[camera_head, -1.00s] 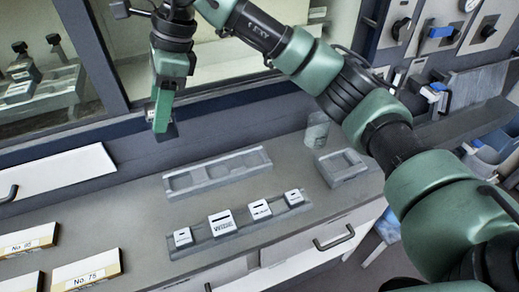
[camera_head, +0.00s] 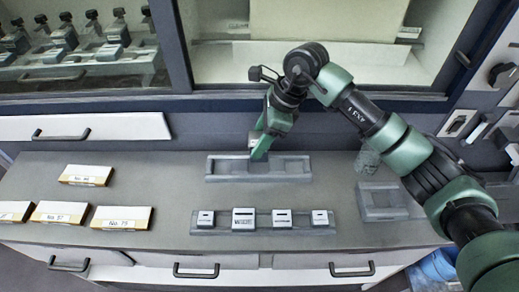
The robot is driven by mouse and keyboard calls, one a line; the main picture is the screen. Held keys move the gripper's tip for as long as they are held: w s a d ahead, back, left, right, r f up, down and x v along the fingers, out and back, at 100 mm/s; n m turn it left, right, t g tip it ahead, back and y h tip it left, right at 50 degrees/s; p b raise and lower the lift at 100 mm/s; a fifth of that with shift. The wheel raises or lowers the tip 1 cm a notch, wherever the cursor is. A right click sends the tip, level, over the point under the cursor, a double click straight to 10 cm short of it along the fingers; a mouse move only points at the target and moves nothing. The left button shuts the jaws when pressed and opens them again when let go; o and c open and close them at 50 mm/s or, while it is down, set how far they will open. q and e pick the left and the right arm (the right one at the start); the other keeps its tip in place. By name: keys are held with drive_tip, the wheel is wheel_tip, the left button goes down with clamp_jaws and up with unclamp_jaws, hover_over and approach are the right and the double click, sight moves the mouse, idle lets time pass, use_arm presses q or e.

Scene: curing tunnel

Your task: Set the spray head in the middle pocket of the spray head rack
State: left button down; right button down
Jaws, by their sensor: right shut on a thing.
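My right gripper (camera_head: 262,155) points down over the middle of a long grey tray with shallow pockets (camera_head: 300,178), which looks like the spray head rack. It is shut on a small dark grey piece, the spray head (camera_head: 258,167), mostly hidden by the green fingers. The piece is at or just above the middle of the rack; I cannot tell whether it touches the pocket floor. The rack's left and right pockets look empty. My left gripper is not in view.
In front, a grey strip (camera_head: 262,229) holds several white-faced blocks. Several labelled boxes (camera_head: 86,175) lie at the left. A window frame (camera_head: 230,101) rises behind the counter.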

wheel_tip(320, 180, down, 2)
drive_tip(key=shift+a, duration=0.15)
wheel_tip(320, 180, down, 3)
drive_tip(key=shift+f+p, duration=0.2)
drive_tip(key=shift+p, duration=0.5)
drive_tip(key=shift+f, duration=0.2)
drive_tip(key=shift+f+b, duration=0.2)
drive_tip(key=shift+b, duration=0.1)
drive_tip(key=c, duration=0.7)
unclamp_jaws()
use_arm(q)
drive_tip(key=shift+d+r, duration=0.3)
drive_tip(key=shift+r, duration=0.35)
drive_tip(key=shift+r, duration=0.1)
use_arm(e)
drive_tip(key=shift+r, duration=0.15)
